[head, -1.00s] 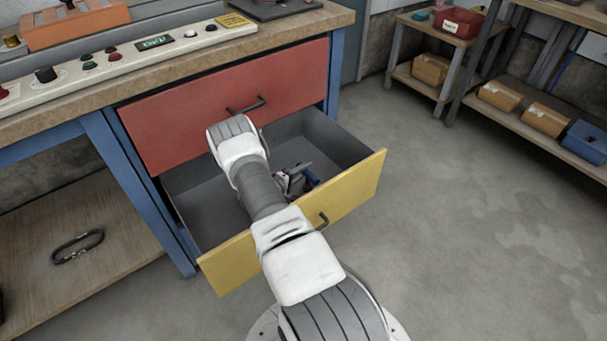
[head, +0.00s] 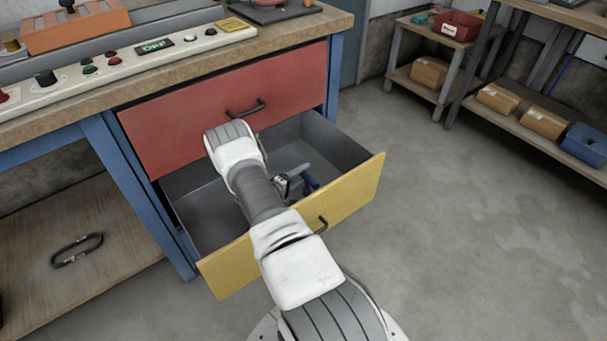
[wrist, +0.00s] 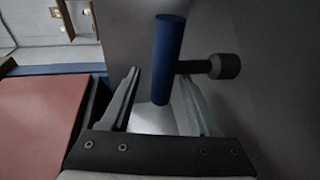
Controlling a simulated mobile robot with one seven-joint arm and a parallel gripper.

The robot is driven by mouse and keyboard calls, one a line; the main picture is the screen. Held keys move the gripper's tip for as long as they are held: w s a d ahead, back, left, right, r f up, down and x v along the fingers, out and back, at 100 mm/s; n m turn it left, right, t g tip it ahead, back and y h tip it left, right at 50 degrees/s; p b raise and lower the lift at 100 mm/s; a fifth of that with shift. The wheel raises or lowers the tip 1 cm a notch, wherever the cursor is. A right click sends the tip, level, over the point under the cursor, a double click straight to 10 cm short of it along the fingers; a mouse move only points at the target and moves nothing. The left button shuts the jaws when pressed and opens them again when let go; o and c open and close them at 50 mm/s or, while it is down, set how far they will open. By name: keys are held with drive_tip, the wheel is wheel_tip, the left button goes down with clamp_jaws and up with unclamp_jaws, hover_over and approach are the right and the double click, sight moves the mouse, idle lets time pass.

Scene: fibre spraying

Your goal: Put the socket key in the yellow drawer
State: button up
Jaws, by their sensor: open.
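The socket key (wrist: 168,45) has a blue handle and a dark shaft ending in a round socket. In the wrist view it lies at and just beyond the tips of my gripper (wrist: 160,84), whose fingers are spread apart. The yellow drawer (head: 345,193) is pulled open under the red drawer. In the head view my gripper (head: 287,184) is down inside it, partly hidden by my arm. The key's blue handle (head: 311,184) shows beside it, within the drawer. I cannot tell whether the key rests on the drawer floor.
The red drawer (head: 225,105) is closed above. The workbench (head: 290,30) carries a control panel (head: 130,52). A dark metal loop (head: 77,249) lies on the lower wooden shelf. Shelves with boxes (head: 543,121) stand at the right. The floor between is clear.

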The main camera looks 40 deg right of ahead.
drive_tip(key=p+v, duration=0.3)
drive_tip(key=v, duration=0.8)
drive_tip(key=shift+a, duration=0.15)
drive_tip(key=shift+r, duration=0.15)
